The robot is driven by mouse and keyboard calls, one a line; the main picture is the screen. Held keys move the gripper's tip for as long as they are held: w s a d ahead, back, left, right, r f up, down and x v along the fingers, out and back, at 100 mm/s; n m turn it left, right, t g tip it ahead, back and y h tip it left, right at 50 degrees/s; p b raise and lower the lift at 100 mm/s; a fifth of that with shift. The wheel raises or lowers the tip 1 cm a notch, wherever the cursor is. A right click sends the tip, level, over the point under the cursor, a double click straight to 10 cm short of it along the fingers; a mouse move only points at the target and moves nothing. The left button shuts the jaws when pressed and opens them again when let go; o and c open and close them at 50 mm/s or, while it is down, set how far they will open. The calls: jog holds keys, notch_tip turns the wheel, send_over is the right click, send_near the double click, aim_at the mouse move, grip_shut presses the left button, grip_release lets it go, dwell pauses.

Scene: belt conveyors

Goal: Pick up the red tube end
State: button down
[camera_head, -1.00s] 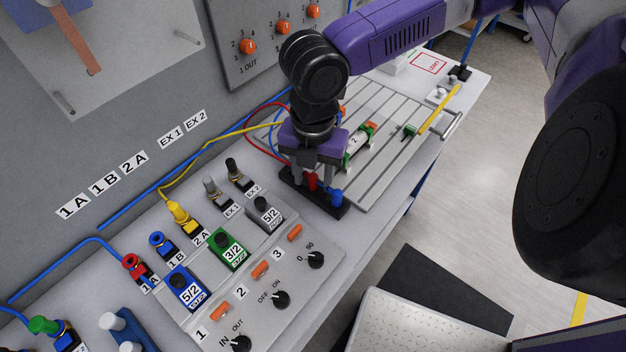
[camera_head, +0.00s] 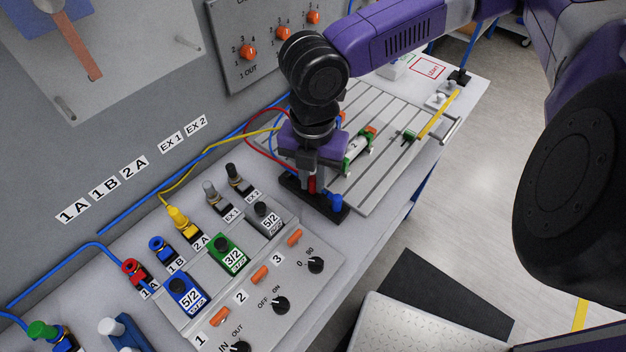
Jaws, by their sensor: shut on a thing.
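The red tube end (camera_head: 312,184) stands upright in a black holder (camera_head: 294,188) on the bench. My gripper (camera_head: 312,186) points down over the holder and is shut on the red tube end, with its fingers on either side. A red tube (camera_head: 254,112) loops out to the left behind my gripper. A blue tube end (camera_head: 336,201) stands in the same holder, just right of my gripper. My wrist and fingers hide part of the holder and most of the red end.
A grooved plate (camera_head: 375,105) with a small cylinder lies behind my gripper. A panel with knobs and valves (camera_head: 232,262) is in front at left. A red fitting (camera_head: 135,272), a blue fitting and a yellow plugged fitting (camera_head: 182,218) stand along the wall side.

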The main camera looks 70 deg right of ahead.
aim_at(313, 179)
notch_tip(313, 179, up, 19)
jog(key=p, duration=0.2)
jog(key=shift+r, duration=0.2)
dwell(0.5)
